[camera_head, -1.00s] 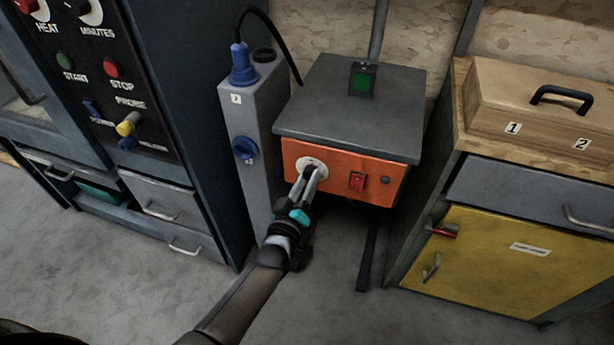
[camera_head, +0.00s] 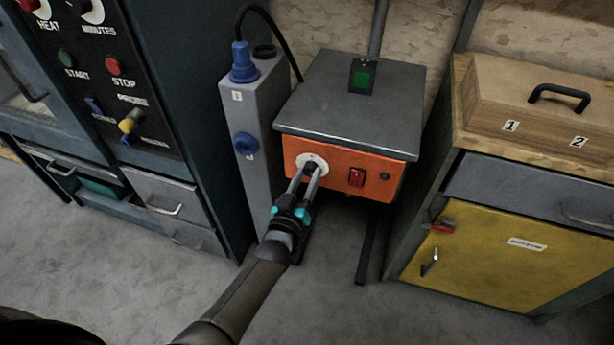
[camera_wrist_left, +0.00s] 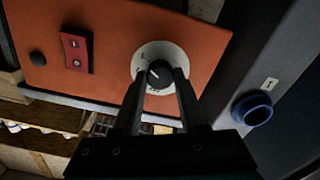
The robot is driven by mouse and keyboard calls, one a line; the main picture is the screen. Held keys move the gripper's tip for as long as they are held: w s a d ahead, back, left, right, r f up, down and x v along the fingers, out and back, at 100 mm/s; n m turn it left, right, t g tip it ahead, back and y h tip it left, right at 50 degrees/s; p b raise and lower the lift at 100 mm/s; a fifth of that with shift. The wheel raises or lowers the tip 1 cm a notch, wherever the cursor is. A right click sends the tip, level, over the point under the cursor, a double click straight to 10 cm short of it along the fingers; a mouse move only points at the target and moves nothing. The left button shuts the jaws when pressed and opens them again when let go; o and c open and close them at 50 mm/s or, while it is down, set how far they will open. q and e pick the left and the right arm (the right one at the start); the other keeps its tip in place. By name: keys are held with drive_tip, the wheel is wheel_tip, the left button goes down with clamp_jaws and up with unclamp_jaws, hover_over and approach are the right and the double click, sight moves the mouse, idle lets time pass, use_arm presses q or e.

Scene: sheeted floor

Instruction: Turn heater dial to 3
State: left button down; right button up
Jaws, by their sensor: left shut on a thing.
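The heater is a box with a grey top (camera_head: 345,105) and an orange front panel (camera_head: 330,186). Its dial is a black knob on a white round plate (camera_head: 304,160), at the left of the panel. In the left wrist view the black knob (camera_wrist_left: 159,72) shows a white pointer line; the plate's numbers are too small to read. My left gripper (camera_head: 312,172) reaches the dial from below and front, its two fingers shut on the knob's sides. The fingers hide part of the knob and plate. My right gripper is not in view.
A red switch (camera_head: 356,177) sits right of the dial. A grey post with blue plugs (camera_head: 244,146) stands close at left, beside a dark oven cabinet (camera_head: 190,100). A yellow-doored cabinet (camera_head: 480,260) stands at right. The floor in front is clear.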

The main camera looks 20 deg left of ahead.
use_arm(q)
drive_tip(key=shift+c, duration=2.2)
unclamp_jaws()
drive_tip(key=shift+s, duration=0.1)
drive_tip(key=shift+s, duration=0.25)
drive_tip(key=s+p, duration=0.4)
drive_tip(key=s, duration=1)
drive_tip(key=shift+s+a, duration=0.25)
drive_tip(key=shift+s, duration=0.05)
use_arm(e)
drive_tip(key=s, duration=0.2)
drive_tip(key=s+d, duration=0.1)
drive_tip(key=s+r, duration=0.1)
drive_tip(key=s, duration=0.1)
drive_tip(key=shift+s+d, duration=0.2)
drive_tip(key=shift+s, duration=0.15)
